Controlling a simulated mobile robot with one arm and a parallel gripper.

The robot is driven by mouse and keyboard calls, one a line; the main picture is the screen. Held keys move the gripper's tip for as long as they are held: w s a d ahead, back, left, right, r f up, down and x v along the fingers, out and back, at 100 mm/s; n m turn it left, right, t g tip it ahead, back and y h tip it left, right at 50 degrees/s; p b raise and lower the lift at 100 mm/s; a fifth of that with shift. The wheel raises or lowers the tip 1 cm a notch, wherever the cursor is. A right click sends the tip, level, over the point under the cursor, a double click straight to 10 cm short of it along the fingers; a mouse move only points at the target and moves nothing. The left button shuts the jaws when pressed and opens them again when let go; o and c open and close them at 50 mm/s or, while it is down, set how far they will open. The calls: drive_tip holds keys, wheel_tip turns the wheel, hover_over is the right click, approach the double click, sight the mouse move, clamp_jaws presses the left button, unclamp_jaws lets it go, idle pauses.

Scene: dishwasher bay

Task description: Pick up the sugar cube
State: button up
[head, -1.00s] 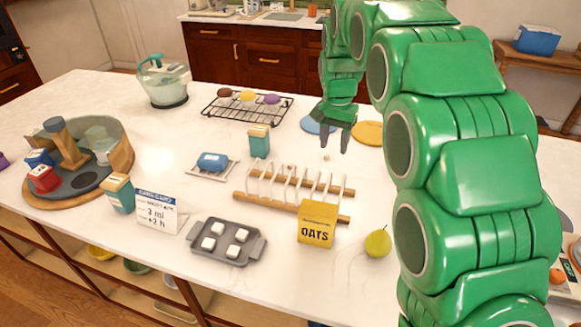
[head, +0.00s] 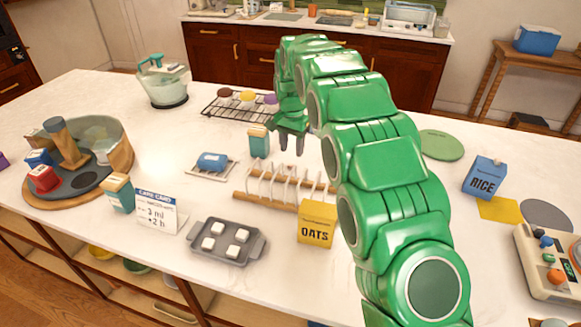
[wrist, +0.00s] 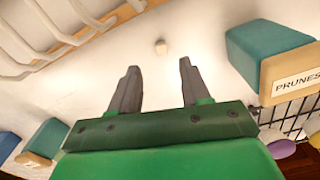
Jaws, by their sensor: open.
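A small pale cube, which looks like the sugar cube (wrist: 161,47), lies on the white worktop in the wrist view. It sits just beyond my fingertips, roughly in line with the gap between them. I cannot make it out in the head view, where my arm covers part of the worktop. My gripper (wrist: 158,68) is open and empty, with nothing between its fingers. In the head view my gripper (head: 291,145) points down behind the toast rack. Several larger white cubes lie on a grey tray (head: 249,250) at the front.
The toast rack (head: 283,201) is near the gripper, upper left in the wrist view. A teal box labelled PRUNES (wrist: 270,50) stands at right there. A cooling rack (head: 218,110) lies behind. An OATS box (head: 317,224) stands in front.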

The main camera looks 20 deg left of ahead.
sight(290, 165)
drive_tip(key=shift+s+a+f, duration=0.1)
drive_tip(key=shift+s+f, duration=0.05)
drive_tip(key=shift+f, duration=1.35)
drive_tip(key=shift+s+a+f, duration=0.1)
drive_tip(key=shift+f, duration=1.4)
clamp_jaws()
